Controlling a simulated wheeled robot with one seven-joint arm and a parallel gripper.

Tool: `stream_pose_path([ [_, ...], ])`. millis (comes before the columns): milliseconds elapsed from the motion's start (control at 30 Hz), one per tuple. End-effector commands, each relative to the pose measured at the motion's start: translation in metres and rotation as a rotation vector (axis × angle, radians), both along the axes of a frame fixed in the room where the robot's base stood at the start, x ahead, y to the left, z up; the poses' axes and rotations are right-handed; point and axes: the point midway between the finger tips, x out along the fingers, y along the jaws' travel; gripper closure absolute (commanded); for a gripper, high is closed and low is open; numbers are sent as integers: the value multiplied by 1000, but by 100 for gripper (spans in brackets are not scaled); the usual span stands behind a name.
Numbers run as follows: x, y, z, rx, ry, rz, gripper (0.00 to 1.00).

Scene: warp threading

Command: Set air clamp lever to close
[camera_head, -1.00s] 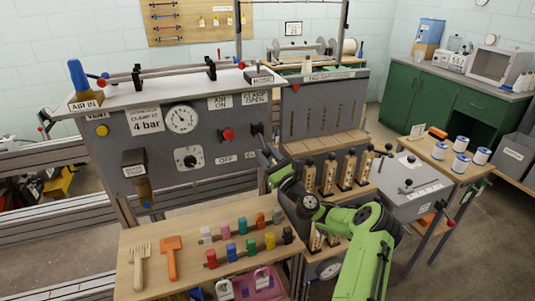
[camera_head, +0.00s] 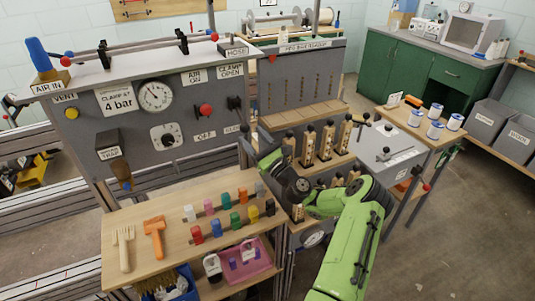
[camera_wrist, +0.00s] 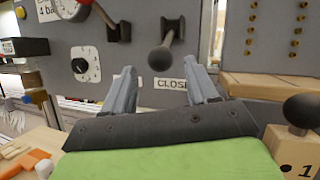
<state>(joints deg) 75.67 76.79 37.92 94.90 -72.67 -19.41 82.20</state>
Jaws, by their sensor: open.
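The clamp lever (camera_head: 236,103) is a dark lever with a ball knob on the grey panel, below the "CLAMP OPEN" label (camera_head: 230,72). In the wrist view its knob (camera_wrist: 161,57) hangs just above the "CLOSE" label (camera_wrist: 170,84), pointing toward the camera. My gripper (camera_wrist: 160,68) is open, its two fingers apart below and to either side of the knob. No contact with the lever shows. In the head view my gripper (camera_head: 245,147) is below the lever, in front of the panel's lower right.
A red-knobbed lever (camera_head: 205,110) and a dial (camera_head: 166,137) are left of the clamp lever. Wooden blocks with dark knobs (camera_head: 308,145) stand close right of my gripper. A bench with coloured pegs (camera_head: 240,200), a fork (camera_head: 124,247) and an orange tool (camera_head: 154,238) lies below.

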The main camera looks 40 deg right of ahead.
Motion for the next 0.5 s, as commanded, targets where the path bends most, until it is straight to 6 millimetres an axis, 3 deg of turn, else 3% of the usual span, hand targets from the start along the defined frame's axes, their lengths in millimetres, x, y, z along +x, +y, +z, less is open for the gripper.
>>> stream_pose_path([
  [100,-33,-1,-13,8,2,-3,42],
  [300,-81,-1,-32,6,1,-3,42],
  [500,-101,0,-41,2,0,0,42],
])
